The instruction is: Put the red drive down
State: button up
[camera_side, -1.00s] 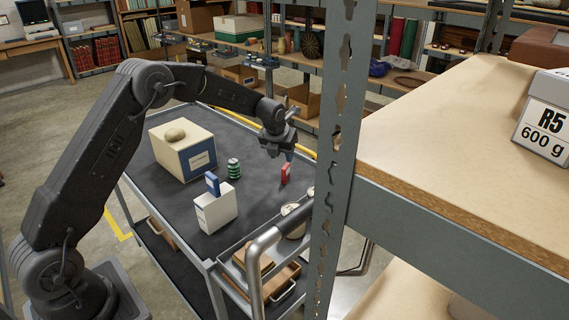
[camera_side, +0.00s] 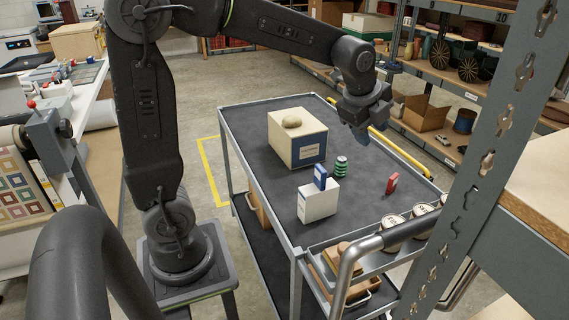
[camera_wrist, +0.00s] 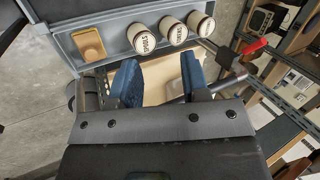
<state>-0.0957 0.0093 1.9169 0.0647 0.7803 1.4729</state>
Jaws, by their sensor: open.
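The red drive (camera_side: 392,183) stands upright on the dark top of the cart (camera_side: 240,125), towards its right side. Nothing holds it. My gripper (camera_side: 359,132) is above the cart, up and left of the drive in the side view and apart from it. In the wrist view my gripper (camera_wrist: 160,77) shows two blue fingers spread apart with nothing between them. I cannot make out the red drive in the wrist view.
A cream box (camera_side: 297,148) with a stone on it, a white box (camera_side: 318,203) bearing a blue drive (camera_side: 320,178), and a green striped spool (camera_side: 341,166) stand on the cart. Tins (camera_side: 393,228) stand in its end tray. A shelf upright (camera_side: 480,150) rises at right.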

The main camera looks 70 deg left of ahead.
jog(key=s+d+n, duration=0.2)
jog(key=s+n, duration=0.6)
jog(key=s, duration=0.2)
jog(key=s+d+n+h, duration=0.1)
jog(key=s+d+n, duration=0.1)
jog(key=s+n, duration=0.6)
jog(key=shift+s+d+f+t, duration=0.2)
jog(key=shift+s+d+t, duration=0.2)
jog(key=shift+s, duration=1.15)
